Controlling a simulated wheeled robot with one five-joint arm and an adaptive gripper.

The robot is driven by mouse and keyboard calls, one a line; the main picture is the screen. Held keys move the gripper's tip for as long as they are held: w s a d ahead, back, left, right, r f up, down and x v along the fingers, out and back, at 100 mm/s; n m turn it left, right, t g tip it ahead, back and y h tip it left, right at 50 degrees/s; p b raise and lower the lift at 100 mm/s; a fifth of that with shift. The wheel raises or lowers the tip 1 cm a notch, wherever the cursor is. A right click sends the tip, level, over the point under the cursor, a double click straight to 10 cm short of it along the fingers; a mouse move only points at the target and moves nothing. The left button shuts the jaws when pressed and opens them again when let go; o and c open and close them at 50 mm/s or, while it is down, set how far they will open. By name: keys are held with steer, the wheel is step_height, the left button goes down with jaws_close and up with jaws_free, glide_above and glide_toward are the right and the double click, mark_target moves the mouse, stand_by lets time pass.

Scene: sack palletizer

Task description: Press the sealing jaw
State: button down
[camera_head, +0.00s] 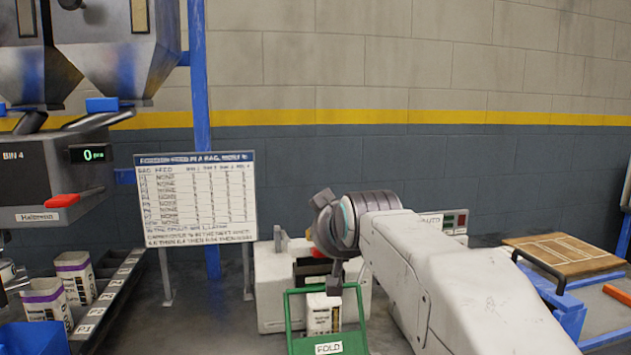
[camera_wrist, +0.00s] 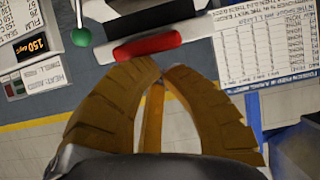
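The sealing jaw shows in the wrist view as a red bar (camera_wrist: 146,46) under a dark block (camera_wrist: 150,20). A small red part (camera_head: 318,253) of the sealer also shows in the head view, mostly hidden behind my arm. My gripper (camera_wrist: 160,72) has its brown ribbed fingers drawn together at the tips, with nothing seen between them. The tips are close to the red bar; I cannot tell whether they touch it. In the head view my fingers cannot be made out clearly. The white sealer body (camera_head: 275,295) stands below my wrist.
A green FOLD frame (camera_head: 328,347) stands in front of a labelled sack (camera_head: 323,315). A green knob (camera_wrist: 82,37) and a 150 display (camera_wrist: 36,44) are beside the jaw. A pallet (camera_head: 565,254) lies right.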

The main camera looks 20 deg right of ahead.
mark_target(322, 261)
steer(key=shift+t, duration=0.9)
steer(key=f+b, duration=0.2)
steer(key=b, duration=0.2)
steer(key=s+f+b, duration=0.1)
steer(key=f+b, duration=0.2)
steer(key=b, duration=0.1)
steer(key=shift+s+a+f, duration=0.1)
steer(key=shift+s+f, duration=0.05)
steer(key=shift+f, duration=0.15)
steer(key=shift+s+f+b, duration=0.2)
steer(key=shift+f+b, duration=1.3)
steer(key=shift+b, duration=0.5)
steer(key=shift+r, duration=0.1)
step_height(322, 261, up, 6)
steer(key=f+p, duration=0.1)
steer(key=p, duration=0.3)
steer(key=p+v, duration=0.1)
steer(key=v, duration=0.9)
steer(key=shift+s+a+f, duration=0.2)
